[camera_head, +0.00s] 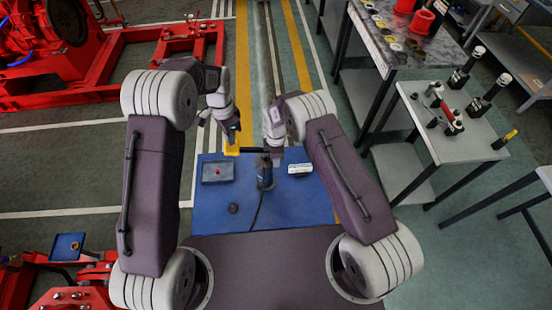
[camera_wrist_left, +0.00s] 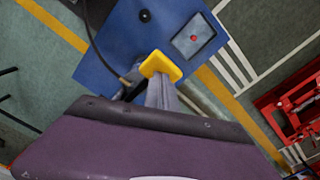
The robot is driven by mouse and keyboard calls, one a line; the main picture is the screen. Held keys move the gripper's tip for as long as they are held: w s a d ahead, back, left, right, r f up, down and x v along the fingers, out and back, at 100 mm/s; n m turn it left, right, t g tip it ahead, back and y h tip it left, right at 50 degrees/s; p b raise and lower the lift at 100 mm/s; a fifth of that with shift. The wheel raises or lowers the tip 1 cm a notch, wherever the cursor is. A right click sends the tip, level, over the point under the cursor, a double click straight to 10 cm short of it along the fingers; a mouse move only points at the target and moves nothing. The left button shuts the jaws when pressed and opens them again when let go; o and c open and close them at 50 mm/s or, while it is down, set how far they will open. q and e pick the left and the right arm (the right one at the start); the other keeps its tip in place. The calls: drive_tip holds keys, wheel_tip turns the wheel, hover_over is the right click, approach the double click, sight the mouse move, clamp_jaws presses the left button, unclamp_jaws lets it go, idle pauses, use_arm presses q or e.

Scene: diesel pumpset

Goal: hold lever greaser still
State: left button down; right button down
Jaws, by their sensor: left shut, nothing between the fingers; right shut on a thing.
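The lever greaser (camera_head: 264,174) stands upright on a blue work surface (camera_head: 300,205), a dark grey cylinder with a black hose running toward me. A dark bar shows near its top. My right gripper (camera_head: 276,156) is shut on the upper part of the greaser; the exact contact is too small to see. My left gripper (camera_head: 233,134) is shut and empty, to the left of the greaser and apart from it. In the left wrist view, the greaser is mostly hidden and a yellow piece (camera_wrist_left: 160,65) shows in the middle.
On the blue surface lie a tray with a red spot (camera_head: 217,171), a small round black part (camera_head: 233,208) and a white block (camera_head: 300,169). A grey table (camera_head: 430,115) with several tools stands at right. Red machinery (camera_head: 130,70) is at upper left.

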sight(233, 150)
idle(0.3)
use_arm(q)
drive_tip(key=shift+f, duration=3.4)
drive_tip(key=shift+r, duration=2.35)
